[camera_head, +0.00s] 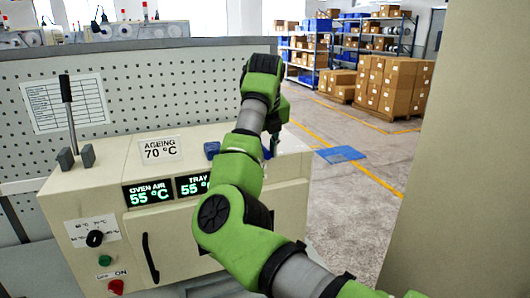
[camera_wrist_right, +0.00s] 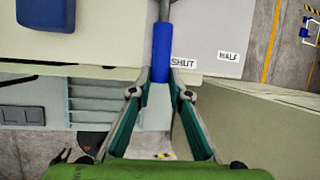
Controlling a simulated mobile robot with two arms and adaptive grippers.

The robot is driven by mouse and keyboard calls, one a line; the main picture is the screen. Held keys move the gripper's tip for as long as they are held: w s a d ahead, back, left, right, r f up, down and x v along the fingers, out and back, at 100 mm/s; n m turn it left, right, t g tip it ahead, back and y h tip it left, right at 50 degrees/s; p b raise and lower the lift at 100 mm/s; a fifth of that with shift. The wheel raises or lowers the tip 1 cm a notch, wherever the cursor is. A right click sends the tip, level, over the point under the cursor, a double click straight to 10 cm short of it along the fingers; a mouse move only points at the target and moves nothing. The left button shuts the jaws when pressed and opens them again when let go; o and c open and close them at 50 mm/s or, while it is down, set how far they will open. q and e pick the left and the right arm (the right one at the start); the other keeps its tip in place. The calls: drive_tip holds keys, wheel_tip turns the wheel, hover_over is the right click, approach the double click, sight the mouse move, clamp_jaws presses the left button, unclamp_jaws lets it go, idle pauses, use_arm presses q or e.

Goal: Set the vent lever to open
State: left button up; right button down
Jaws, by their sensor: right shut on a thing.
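In the right wrist view the vent lever (camera_wrist_right: 162,52) has a blue grip and points toward my right gripper (camera_wrist_right: 161,82). My right gripper is shut on the lever's blue grip, one finger on each side. The label SHUT (camera_wrist_right: 183,63) is right beside the lever, and the label HALF (camera_wrist_right: 228,56) is further right. No label for open can be seen. In the head view my right arm reaches over the oven (camera_head: 120,175) to its right end and largely hides the gripper and lever. My left gripper is not in view.
A black-handled lever (camera_head: 66,90) stands at the oven's left. The displays (camera_head: 150,192) read 55 °C, and a sign (camera_head: 160,149) reads AGEING 70 °C. A blue block (camera_head: 212,149) sits on top. A perforated panel (camera_head: 160,90) stands behind. Open floor lies to the right.

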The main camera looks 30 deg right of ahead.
drive_tip(key=d+n+b, duration=0.1)
drive_tip(key=d+n+y, duration=0.1)
drive_tip(key=d, duration=0.1)
drive_tip(key=shift+s+r+n+t+b, duration=0.1)
drive_tip(key=shift+s+n+t+b, duration=0.05)
drive_tip(key=shift+n+t+b, duration=0.2)
drive_tip(key=c, duration=2.2)
unclamp_jaws()
drive_tip(key=shift+o, duration=0.2)
drive_tip(key=v, duration=1.2)
